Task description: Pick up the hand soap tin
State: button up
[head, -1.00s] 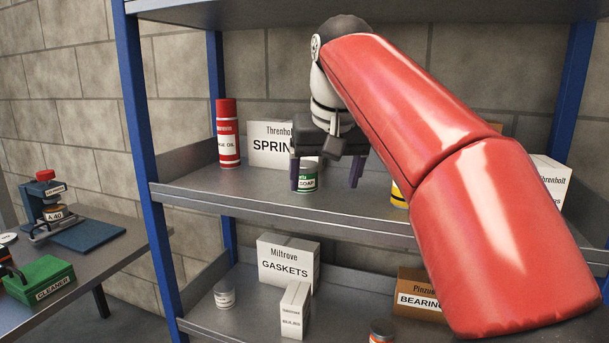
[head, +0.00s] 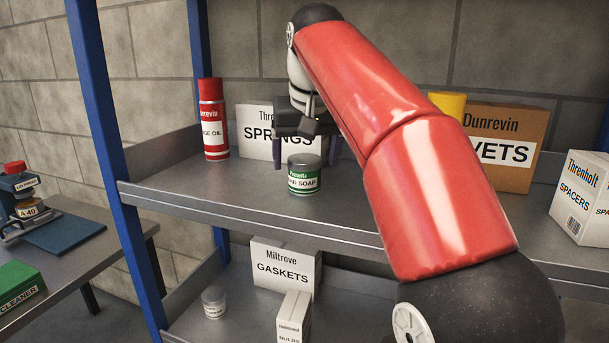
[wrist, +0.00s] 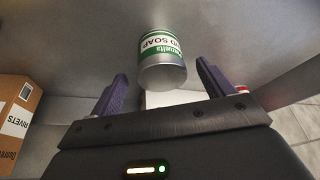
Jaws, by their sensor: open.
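The hand soap tin (head: 304,178) is a short can with a grey lid and a green and white label. It stands upright on the upper shelf (head: 250,205), near the shelf's front. My gripper (head: 307,153) is open and empty. In the head view its purple fingers show to either side of the tin's upper part, and the tin hides part of the space between them. In the wrist view the tin (wrist: 162,65) lies in line with the gap between the fingers, mostly beyond the tips, with clear space on both sides.
A red spray can (head: 212,120) and a SPRINGS box (head: 258,133) stand left of and behind the tin. A RIVETS box (head: 505,150), a yellow object (head: 447,103) and a SPACERS box (head: 582,198) are to the right. A GASKETS box (head: 284,266) is on the lower shelf.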

aim_at(305, 158)
jog(key=b+x, duration=0.1)
jog(key=x, duration=0.3)
jog(key=shift+w+a+f, duration=0.1)
jog(key=shift+w, duration=0.15)
jog(key=c, duration=1.2)
